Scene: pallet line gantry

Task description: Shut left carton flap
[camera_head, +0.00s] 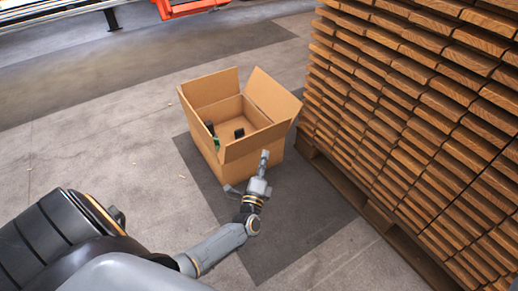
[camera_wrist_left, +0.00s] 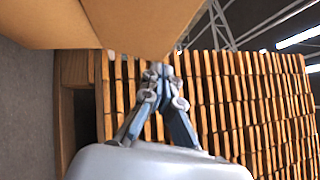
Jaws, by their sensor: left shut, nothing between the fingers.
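An open brown carton (camera_head: 237,174) stands on the floor in the middle of the head view. Its flaps stand up or lean outward: the left flap (camera_head: 193,117), the back flap (camera_head: 210,87), the right flap (camera_head: 273,95) and the near flap (camera_head: 258,141). My left gripper (camera_head: 264,155) is shut and empty, with its tips at the near flap's outer side, towards the right end. In the left wrist view the shut fingertips (camera_wrist_left: 160,69) are just under the cardboard (camera_wrist_left: 140,22); I cannot tell if they touch it. My right gripper is not in view.
Dark items (camera_head: 239,133) lie inside the carton. A tall stack of wooden boards (camera_head: 420,110) on a pallet (camera_head: 375,214) stands close on the right. An orange frame (camera_head: 190,7) is at the back. The floor (camera_head: 95,150) left of the carton is clear.

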